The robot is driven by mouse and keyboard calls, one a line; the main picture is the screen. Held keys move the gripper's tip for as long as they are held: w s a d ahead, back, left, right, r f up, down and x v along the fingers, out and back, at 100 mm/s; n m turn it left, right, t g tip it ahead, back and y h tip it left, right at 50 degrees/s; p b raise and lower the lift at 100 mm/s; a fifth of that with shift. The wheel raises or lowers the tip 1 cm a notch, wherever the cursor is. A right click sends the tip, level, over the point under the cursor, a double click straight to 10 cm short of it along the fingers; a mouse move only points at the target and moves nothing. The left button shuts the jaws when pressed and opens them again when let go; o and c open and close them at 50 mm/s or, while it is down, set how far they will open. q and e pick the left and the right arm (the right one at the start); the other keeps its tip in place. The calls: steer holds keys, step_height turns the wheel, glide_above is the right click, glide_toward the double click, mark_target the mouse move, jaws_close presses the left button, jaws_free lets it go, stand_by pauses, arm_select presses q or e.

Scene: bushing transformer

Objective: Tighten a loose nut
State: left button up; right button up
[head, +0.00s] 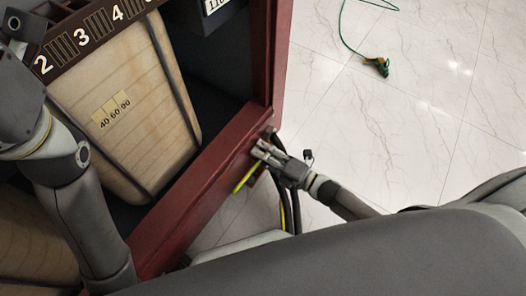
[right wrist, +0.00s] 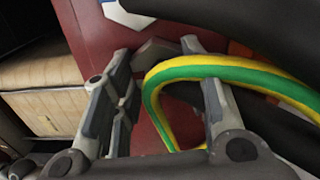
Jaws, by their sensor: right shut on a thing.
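My right gripper (head: 262,150) is at the outer side of the transformer's red frame (head: 206,188), near its right corner. In the right wrist view its two fingers stand on either side of a dark, angular nut (right wrist: 156,52) at the red surface, and the gripper (right wrist: 155,60) is shut on it. The nut is partly shaded, and its thread is hidden. In the head view the gripper covers the nut. My left arm comes in at the left edge, and its gripper does not show.
A yellow-green cable (right wrist: 190,72) loops close by the right finger; it also shows below the gripper in the head view (head: 244,178). Black cables (head: 290,208) hang beside it. Wooden-looking coils (head: 125,110) stand inside the frame. A green lead with a clamp (head: 377,66) lies on the open tiled floor.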

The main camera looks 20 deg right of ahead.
stand_by(0.3)
steer(key=o, duration=0.7)
steer(key=shift+o, duration=0.2)
steer(key=shift+s+d, duration=0.1)
steer(key=v, duration=1.2)
